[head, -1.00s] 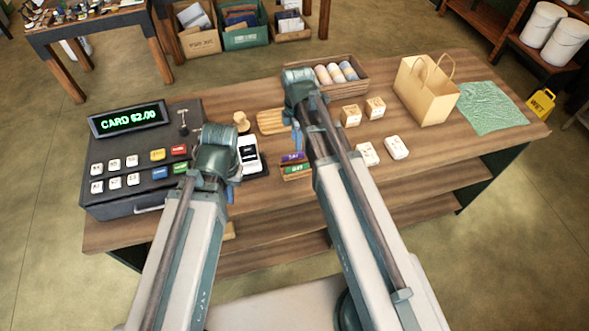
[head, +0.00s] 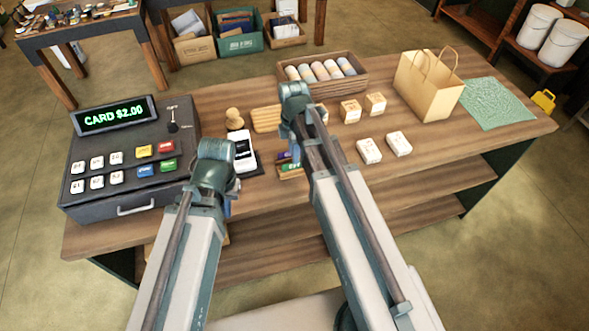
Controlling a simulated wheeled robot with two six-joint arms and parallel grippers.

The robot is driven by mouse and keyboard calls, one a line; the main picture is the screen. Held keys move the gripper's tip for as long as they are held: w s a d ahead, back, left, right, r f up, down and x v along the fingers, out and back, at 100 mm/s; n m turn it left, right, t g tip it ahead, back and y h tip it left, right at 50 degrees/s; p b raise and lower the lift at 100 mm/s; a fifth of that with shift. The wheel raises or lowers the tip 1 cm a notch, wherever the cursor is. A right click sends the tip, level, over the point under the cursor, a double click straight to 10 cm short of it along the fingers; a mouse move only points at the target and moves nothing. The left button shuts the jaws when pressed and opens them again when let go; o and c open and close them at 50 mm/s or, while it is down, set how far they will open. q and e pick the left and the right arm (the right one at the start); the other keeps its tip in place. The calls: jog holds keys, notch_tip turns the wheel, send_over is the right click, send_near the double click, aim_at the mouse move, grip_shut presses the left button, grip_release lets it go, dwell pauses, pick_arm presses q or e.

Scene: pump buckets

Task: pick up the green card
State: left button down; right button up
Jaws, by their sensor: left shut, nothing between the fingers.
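The green card (head: 285,167) sits in a small wooden holder (head: 287,177) near the counter's front edge, in front of a purple card (head: 283,156). My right arm hides part of both cards. My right gripper (head: 296,150) points down at the cards, mostly hidden behind its own wrist; I cannot tell how far its fingers are apart or whether it touches a card. My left gripper (head: 228,207) is shut and empty, to the left of the holder and in front of the card reader (head: 243,150).
A cash register (head: 130,160) reading "CARD $2.00" fills the counter's left end. A wooden tray of rolls (head: 351,86), small boxes (head: 350,111), white packs (head: 369,151), a paper bag (head: 428,85) and a green cloth (head: 495,104) stand to the right. The right front counter is clear.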

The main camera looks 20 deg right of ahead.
aim_at(294, 168)
notch_tip(294, 168, down, 5)
jog(key=b, duration=0.5)
jog(key=shift+s+d+f, duration=0.1)
jog(key=shift+s, duration=0.05)
grip_shut()
